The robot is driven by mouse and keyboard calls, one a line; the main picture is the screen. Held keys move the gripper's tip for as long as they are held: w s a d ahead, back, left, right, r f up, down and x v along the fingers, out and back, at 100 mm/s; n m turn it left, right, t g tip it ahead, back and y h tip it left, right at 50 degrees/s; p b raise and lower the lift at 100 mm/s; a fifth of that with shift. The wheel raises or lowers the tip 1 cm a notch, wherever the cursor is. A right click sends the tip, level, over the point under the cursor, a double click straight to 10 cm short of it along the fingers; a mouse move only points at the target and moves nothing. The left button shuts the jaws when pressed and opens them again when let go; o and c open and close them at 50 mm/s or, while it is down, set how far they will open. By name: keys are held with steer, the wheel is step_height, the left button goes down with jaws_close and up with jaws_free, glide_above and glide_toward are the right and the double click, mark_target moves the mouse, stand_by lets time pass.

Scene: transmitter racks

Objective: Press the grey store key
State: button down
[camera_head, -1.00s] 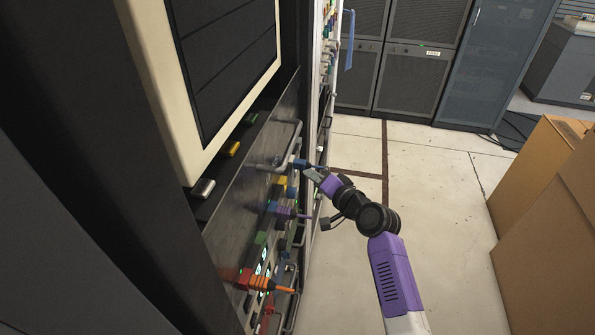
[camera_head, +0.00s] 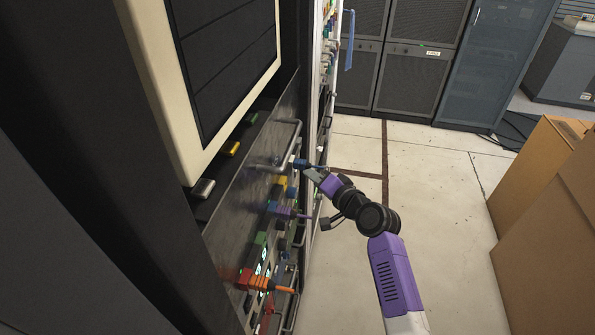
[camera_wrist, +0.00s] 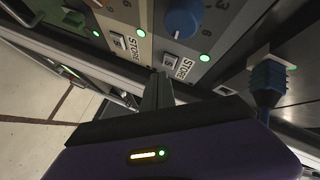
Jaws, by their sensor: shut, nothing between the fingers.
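In the wrist view, two small pale grey keys sit on the rack panel beside printed STORE labels. The left store key (camera_wrist: 118,40) is further from my gripper. The right store key (camera_wrist: 168,61) is just beyond my fingertips, below a blue knob (camera_wrist: 183,22). My gripper (camera_wrist: 158,88) is shut and empty, its narrow fingers pointing at the panel near the right key. I cannot tell whether they touch it. In the head view my gripper (camera_head: 312,173) is at the rack front, and the keys cannot be made out there.
A blue plug with a cable (camera_wrist: 268,82) stands out to the right of my gripper in the wrist view. A metal handle (camera_head: 293,146) and several coloured plugs (camera_head: 262,281) project from the rack. Cardboard boxes (camera_head: 545,200) stand at right; the floor between is clear.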

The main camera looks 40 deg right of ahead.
steer(key=shift+w+a, duration=0.15)
steer(key=shift+w+a, duration=0.15)
steer(key=shift+w, duration=0.05)
stand_by(0.3)
steer(key=shift+w+a, duration=0.2)
steer(key=shift+w, duration=0.1)
stand_by(0.7)
stand_by(0.4)
steer(key=shift+s+d, duration=0.45)
steer(key=shift+s, duration=0.2)
steer(key=s+d, duration=0.1)
steer(key=s, duration=0.1)
steer(key=s+d+b, duration=0.1)
steer(key=s+d, duration=0.1)
stand_by(0.4)
stand_by(0.7)
